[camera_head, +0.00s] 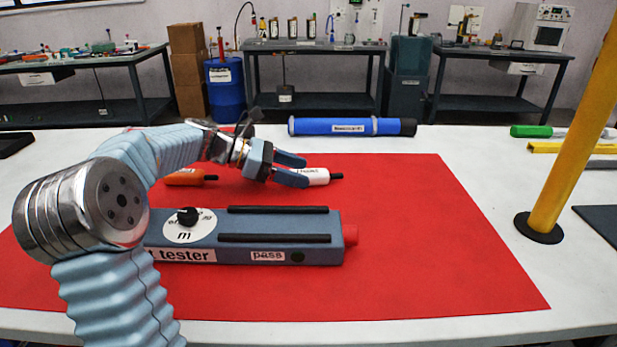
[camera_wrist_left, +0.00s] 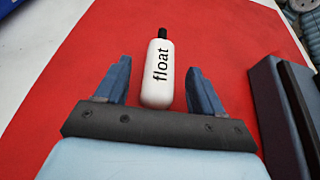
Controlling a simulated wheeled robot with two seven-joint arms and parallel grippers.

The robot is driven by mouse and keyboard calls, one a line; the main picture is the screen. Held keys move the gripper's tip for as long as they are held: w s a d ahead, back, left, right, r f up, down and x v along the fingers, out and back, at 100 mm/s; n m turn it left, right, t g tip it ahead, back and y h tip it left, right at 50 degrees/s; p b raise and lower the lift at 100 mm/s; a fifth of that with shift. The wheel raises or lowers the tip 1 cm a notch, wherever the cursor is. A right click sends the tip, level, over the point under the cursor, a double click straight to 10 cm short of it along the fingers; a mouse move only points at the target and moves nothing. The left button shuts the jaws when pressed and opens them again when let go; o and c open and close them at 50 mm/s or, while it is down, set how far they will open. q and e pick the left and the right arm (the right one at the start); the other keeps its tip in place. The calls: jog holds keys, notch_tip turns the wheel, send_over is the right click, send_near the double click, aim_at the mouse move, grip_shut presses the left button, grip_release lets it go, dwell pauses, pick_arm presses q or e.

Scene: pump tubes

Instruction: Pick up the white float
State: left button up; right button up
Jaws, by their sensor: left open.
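The white float (camera_head: 317,176) lies on the red mat (camera_head: 420,230), behind the blue-grey tester. In the left wrist view the float (camera_wrist_left: 158,75) shows its black tip and the word "float". My left gripper (camera_head: 297,170) is open. Its two blue fingers reach toward the float, and in the left wrist view the gripper (camera_wrist_left: 160,85) has one finger on each side of the float's near end, with gaps showing. I cannot tell the exact height of the fingers over the mat. My right gripper is not in view.
The tester (camera_head: 190,230) stands close in front of the float; its side (camera_wrist_left: 285,110) shows at right in the wrist view. An orange float-like piece (camera_head: 185,177) lies left. A blue tube (camera_head: 352,127) lies behind. A yellow post (camera_head: 575,140) stands right. The mat's right part is clear.

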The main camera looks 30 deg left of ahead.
pick_arm(q)
jog(key=shift+c, duration=0.5)
jog(key=c, duration=1)
jog(key=shift+r, duration=0.15)
